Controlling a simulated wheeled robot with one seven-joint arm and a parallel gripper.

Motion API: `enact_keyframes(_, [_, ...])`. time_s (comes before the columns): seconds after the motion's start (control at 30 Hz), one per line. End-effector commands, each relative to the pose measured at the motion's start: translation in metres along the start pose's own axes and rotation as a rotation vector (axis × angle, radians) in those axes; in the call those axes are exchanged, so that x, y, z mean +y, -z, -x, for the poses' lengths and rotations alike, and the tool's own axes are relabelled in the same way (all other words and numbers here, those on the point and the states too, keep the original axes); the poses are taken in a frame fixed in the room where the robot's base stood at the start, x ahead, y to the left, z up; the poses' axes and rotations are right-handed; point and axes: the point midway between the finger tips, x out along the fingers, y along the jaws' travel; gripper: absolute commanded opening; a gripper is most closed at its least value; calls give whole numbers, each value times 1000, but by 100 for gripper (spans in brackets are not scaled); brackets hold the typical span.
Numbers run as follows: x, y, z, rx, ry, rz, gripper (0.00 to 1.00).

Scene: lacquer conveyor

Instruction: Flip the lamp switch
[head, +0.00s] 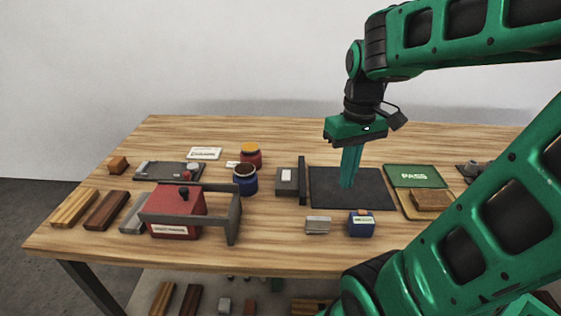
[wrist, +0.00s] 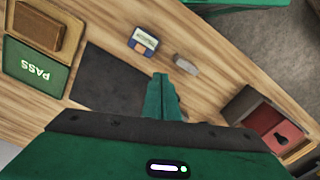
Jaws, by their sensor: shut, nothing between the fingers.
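A grey box with a white plate (head: 286,175) stands left of the dark mat, against a dark upright panel (head: 302,180); it looks like the lamp switch, but I cannot tell its position. A red box (head: 178,212) with a black knob on top stands at the front left, its label too small to read; it also shows in the wrist view (wrist: 268,127). My gripper (head: 347,186) points down over the dark mat (head: 375,198), right of the grey box and apart from it. Its fingers (wrist: 163,80) are shut and empty.
A blue box (head: 361,225) and a small grey block (head: 318,226) lie in front of the mat. Two jars, red-and-yellow (head: 250,156) and blue (head: 245,180), stand left of the grey box.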

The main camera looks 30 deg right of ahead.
Motion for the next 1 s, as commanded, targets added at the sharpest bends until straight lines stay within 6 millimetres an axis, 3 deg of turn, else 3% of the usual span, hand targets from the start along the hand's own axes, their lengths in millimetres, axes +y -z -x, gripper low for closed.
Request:
enact_keyframes(0.4, [-28, 130, 37, 0, -6, 675, 0])
enact_keyframes(0.6, [-46, 180, 45, 0, -9, 958, 0])
enact_keyframes(0.8, [-58, 206, 47, -1, -11, 1118, 0])
enact_keyframes(1.0, [-61, 212, 48, 0, -12, 1157, 0])
